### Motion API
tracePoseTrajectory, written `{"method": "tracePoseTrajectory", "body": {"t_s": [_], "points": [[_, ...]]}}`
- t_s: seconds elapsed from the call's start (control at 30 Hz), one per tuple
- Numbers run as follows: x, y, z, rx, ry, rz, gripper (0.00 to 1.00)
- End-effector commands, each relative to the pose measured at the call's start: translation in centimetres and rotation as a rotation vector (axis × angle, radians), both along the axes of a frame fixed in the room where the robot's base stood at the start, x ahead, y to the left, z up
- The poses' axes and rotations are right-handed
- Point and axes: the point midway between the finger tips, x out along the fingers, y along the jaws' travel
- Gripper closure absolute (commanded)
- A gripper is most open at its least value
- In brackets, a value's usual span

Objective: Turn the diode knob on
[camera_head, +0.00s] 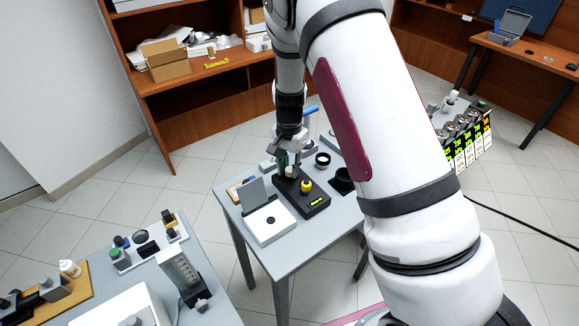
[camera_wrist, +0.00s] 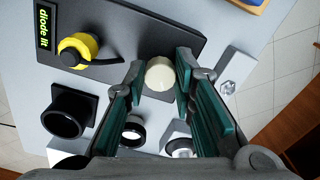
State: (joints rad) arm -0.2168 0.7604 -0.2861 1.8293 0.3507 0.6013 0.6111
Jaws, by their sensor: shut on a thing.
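A black box (camera_head: 313,210) lies on the grey table, and it also shows in the wrist view (camera_wrist: 130,32). A round cream knob (camera_wrist: 160,74) stands on it, between the green-padded fingers of my gripper (camera_wrist: 160,64). My gripper is shut on the knob's sides; in the head view my gripper (camera_head: 288,160) reaches down over the box's far end. A small display (camera_wrist: 44,30) on the box reads "diode lit" in yellow-green. A yellow part (camera_wrist: 78,50) with a black cable sits beside the display.
A black square mount (camera_wrist: 70,110) and a black ring (camera_wrist: 133,130) stand close beside the box. A white device with a raised grey panel (camera_head: 268,224) is left of it. Another bench (camera_head: 95,290) with optics stands at front left.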

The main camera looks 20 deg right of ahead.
Motion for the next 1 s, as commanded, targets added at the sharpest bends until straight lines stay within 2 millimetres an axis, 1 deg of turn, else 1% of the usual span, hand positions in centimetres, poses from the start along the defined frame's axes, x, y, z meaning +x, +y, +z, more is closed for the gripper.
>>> {"method": "tracePoseTrajectory", "body": {"t_s": [0.3,0.77,0.8,0.87,0.9,1.0], "points": [[-0.02,0.1,-0.02,0.0,0.001,-0.099,1.0],[0.0,0.1,-0.02,0.002,0.001,-0.114,1.0],[0.0,0.1,-0.02,0.002,0.001,-0.114,0.74],[0.0,0.1,-0.02,0.002,0.001,-0.114,0.6],[0.0,0.09,-0.02,0.001,0.001,-0.113,0.56],[0.0,0.08,-0.02,0.001,0.001,-0.113,0.56]]}}
